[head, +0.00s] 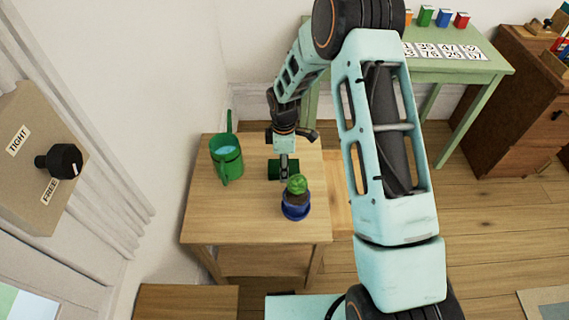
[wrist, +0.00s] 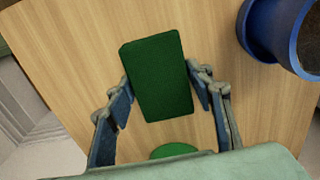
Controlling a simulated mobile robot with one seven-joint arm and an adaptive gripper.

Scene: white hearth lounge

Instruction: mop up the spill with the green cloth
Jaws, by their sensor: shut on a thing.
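The green cloth (head: 274,170) is a dark green rectangular pad at the small wooden table, beyond the blue pot. In the wrist view, the cloth (wrist: 158,75) lies between the two fingers of my gripper (wrist: 167,98), which is shut on it. In the head view, my gripper (head: 284,173) reaches down over the cloth and hides part of it. I cannot tell whether the cloth touches the tabletop. I cannot make out a spill in either view. A green rounded shape (wrist: 174,150) shows at the bottom of the wrist view, partly hidden by my gripper's body.
On the wooden table (head: 210,218), a green watering can (head: 226,160) stands left of my gripper. A blue pot (head: 296,212) with a cactus stands close in front; the pot (wrist: 262,30) is at the wrist view's upper right. The table's front left is clear.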

